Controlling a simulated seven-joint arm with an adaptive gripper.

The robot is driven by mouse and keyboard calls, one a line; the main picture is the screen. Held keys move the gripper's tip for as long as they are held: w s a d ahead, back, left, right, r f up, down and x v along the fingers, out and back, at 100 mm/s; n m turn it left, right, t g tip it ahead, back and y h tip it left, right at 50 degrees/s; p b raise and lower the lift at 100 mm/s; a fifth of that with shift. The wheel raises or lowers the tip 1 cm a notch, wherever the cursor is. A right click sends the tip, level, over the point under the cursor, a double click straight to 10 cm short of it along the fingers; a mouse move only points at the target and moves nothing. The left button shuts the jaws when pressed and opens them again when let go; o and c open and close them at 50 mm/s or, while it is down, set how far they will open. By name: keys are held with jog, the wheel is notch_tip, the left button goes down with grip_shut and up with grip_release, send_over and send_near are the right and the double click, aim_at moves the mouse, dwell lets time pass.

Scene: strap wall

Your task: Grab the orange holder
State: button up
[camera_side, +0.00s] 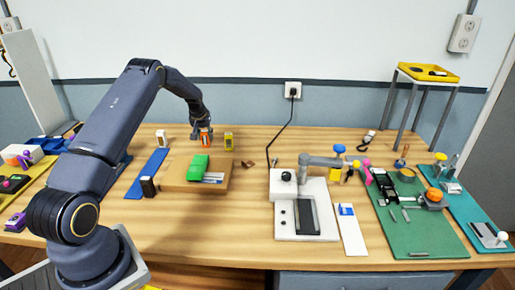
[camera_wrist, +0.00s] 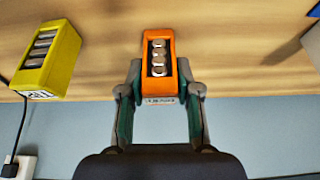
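The orange holder (camera_wrist: 158,84) is upright on the wooden table and holds several round silver-topped cells in a row. It also shows in the side view (camera_side: 206,140), small and partly covered by my gripper. My gripper (camera_wrist: 159,72) reaches down over it, with one fingertip beside its left side and one beside its right side. The fingertips look very close to its sides, but I cannot tell whether they touch or press on it.
A yellow holder (camera_wrist: 50,58) of the same kind stands beside it, also in the side view (camera_side: 228,141). A white block (camera_side: 161,137) stands on the other side. The wall (camera_side: 255,103) is behind.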

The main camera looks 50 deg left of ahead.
grip_shut()
